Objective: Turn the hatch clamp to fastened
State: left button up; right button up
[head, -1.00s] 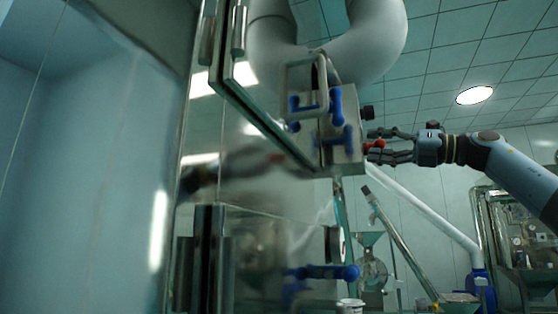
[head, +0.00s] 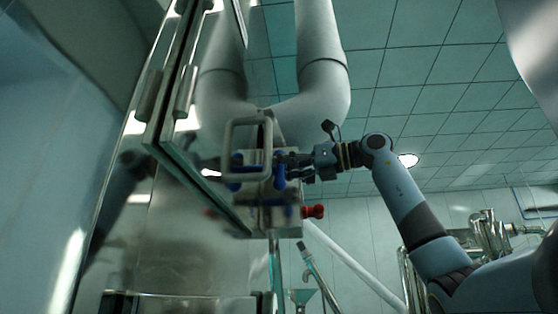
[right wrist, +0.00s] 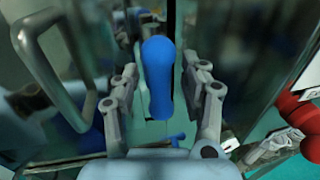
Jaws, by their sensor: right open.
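The hatch (head: 200,125) is a tall glossy panel edge-on at left in the head view, with a pale loop handle (head: 234,150). The blue hatch clamp (head: 279,178) is at the right of this handle, partly hidden by my right gripper (head: 287,163). In the right wrist view the clamp's blue lever (right wrist: 158,75) stands roughly upright between the two fingers of my right gripper (right wrist: 163,80). The fingers are open, with visible gaps on both sides of the lever. My left gripper is not in view.
A red knob (head: 314,211) juts from the grey box just below my right gripper. A thick grey pipe (head: 322,85) rises behind. The loop handle (right wrist: 50,70) is close on the left in the right wrist view. Free room is at the right under the ceiling.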

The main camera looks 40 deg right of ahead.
jog(key=shift+w+a, duration=0.2)
jog(key=shift+w, duration=0.15)
grip_shut()
jog(key=shift+w, duration=0.1)
